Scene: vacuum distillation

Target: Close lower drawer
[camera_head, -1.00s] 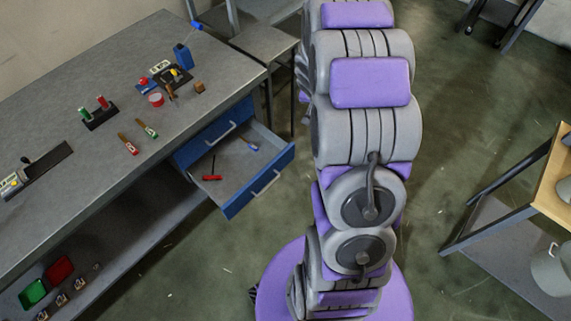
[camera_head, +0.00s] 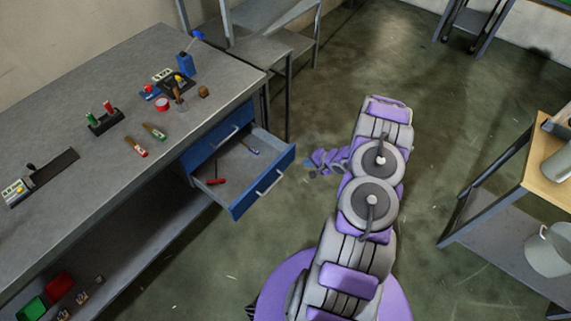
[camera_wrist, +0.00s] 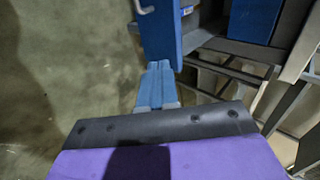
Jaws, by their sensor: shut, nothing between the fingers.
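The lower drawer (camera_head: 262,183) of the workbench is pulled out, with a blue front and a metal handle. A red-handled tool and a small blue item lie inside it. The blue upper drawer (camera_head: 222,137) above it is shut. My gripper (camera_head: 309,168) is low, just right of the lower drawer's front in the head view. In the wrist view my gripper's fingers (camera_wrist: 158,67) are shut and empty, with their tips near the blue drawer front (camera_wrist: 160,35). I cannot tell whether they touch it. The drawer's handle (camera_wrist: 145,8) shows at the top edge.
The grey workbench (camera_head: 90,75) holds screwdrivers, a red-and-green bottle rack and other small tools. Red and green bins (camera_head: 57,287) sit on its lower shelf. A wooden-topped table (camera_head: 545,170) with metal pots stands at the right. Open floor lies between.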

